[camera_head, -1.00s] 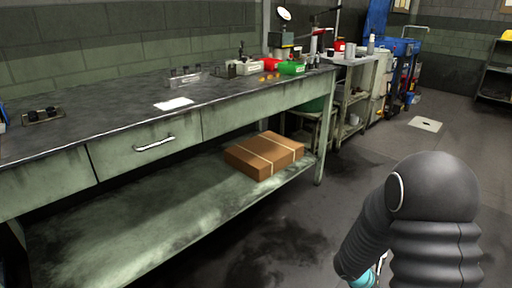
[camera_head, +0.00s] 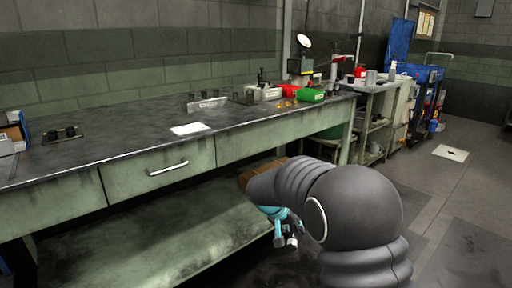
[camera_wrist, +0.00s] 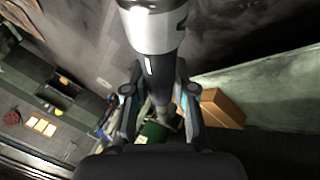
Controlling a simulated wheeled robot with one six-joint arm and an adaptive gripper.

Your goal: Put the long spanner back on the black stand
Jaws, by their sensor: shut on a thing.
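My gripper (camera_head: 286,238) hangs low in front of the bench, beside its lower shelf in the head view. In the head view I cannot make out the spanner in the jaws. A low dark stand (camera_head: 62,134) with black pegs sits on the bench at the left. I cannot tell for sure that it is the black stand.
The green workbench (camera_head: 110,150) has free top around a white sheet (camera_head: 189,129). A small metal rack (camera_head: 207,104) and red and green bins (camera_head: 310,96) stand farther back. A brown box (camera_wrist: 222,107) lies on the lower shelf, mostly behind my arm in the head view.

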